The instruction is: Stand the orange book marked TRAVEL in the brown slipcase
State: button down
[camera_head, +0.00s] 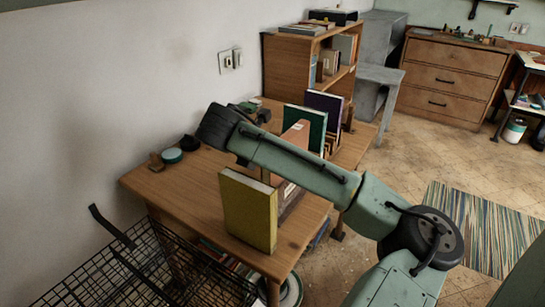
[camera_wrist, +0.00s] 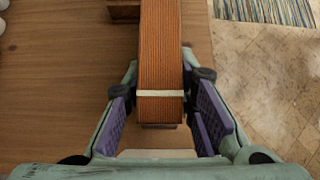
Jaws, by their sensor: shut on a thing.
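An orange book (camera_wrist: 160,50) with a cream band runs up the middle of the wrist view, its ribbed narrow side facing the camera. My gripper (camera_wrist: 160,80) is shut on it, one purple-padded finger on each side. In the head view an orange-tan piece (camera_head: 297,131) with a white mark shows above my arm, which hides much of it. A brown piece (camera_head: 289,197), apparently the slipcase, shows below my arm on the table, partly hidden by a yellow book. The TRAVEL lettering cannot be read. My fingers cannot be made out in the head view.
The yellow book (camera_head: 250,212) stands near the table's front edge. A green book (camera_head: 312,122) and a purple book (camera_head: 326,104) stand behind. A teal-topped round tin (camera_head: 172,155) lies at the left. A black wire basket (camera_head: 130,265) is below. The table's left part (camera_head: 185,185) is clear.

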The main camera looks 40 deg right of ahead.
jog(key=shift+f+b, duration=0.7)
jog(key=shift+f, duration=0.5)
jog(key=shift+r, duration=0.1)
jog(key=shift+r+p, duration=1.85)
jog(key=shift+r, duration=1.4)
jog(key=shift+f+b, duration=1.95)
jog(key=shift+f, duration=1.35)
jog(key=c, duration=1.2)
grip_release()
jog(key=shift+c, duration=0.2)
jog(key=shift+f, duration=0.1)
jog(key=shift+a, duration=0.1)
